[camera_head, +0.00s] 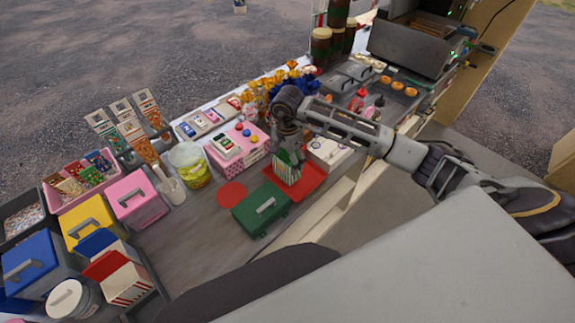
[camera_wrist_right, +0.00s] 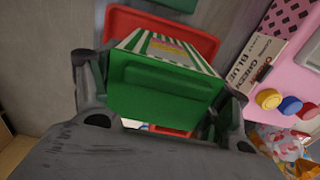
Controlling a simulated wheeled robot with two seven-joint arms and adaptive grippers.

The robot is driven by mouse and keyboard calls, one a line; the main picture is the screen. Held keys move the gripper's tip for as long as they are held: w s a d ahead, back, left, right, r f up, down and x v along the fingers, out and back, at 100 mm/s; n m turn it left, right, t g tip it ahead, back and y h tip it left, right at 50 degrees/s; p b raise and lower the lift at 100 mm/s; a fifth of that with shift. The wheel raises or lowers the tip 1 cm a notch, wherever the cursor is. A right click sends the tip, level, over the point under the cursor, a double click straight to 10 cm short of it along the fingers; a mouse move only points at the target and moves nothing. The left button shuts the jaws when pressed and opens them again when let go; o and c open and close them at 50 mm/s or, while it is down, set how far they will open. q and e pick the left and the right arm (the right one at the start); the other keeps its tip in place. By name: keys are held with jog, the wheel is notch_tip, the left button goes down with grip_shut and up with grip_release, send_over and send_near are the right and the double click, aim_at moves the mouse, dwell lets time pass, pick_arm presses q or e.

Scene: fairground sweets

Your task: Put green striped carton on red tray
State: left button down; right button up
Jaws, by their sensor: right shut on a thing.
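The green striped carton (camera_head: 287,168) is in my right gripper (camera_head: 288,150), which comes down on it from above in the head view. In the right wrist view the carton (camera_wrist_right: 165,85) is upright between the two fingers of my right gripper (camera_wrist_right: 160,110), its green side toward the camera. The red tray (camera_head: 309,180) lies under and around the carton in the head view; its rim also shows in the right wrist view (camera_wrist_right: 125,20). I cannot tell whether the carton's bottom touches the tray. My left gripper is not in view.
A green box with a handle (camera_head: 262,211) stands close to the tray's front left. A pink dotted box (camera_head: 236,152) is behind left, and a white box (camera_head: 328,152) is to the right. A round red mat (camera_head: 231,194) lies on clear grey counter to the left.

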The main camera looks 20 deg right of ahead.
jog(key=shift+f+p, duration=0.45)
jog(key=shift+f, duration=1.45)
jog(key=shift+f, duration=0.2)
jog(key=o, duration=0.9)
jog(key=shift+r, duration=0.25)
jog(key=shift+r, duration=0.3)
jog(key=shift+r+b, duration=1.45)
jog(key=shift+r, duration=4.2)
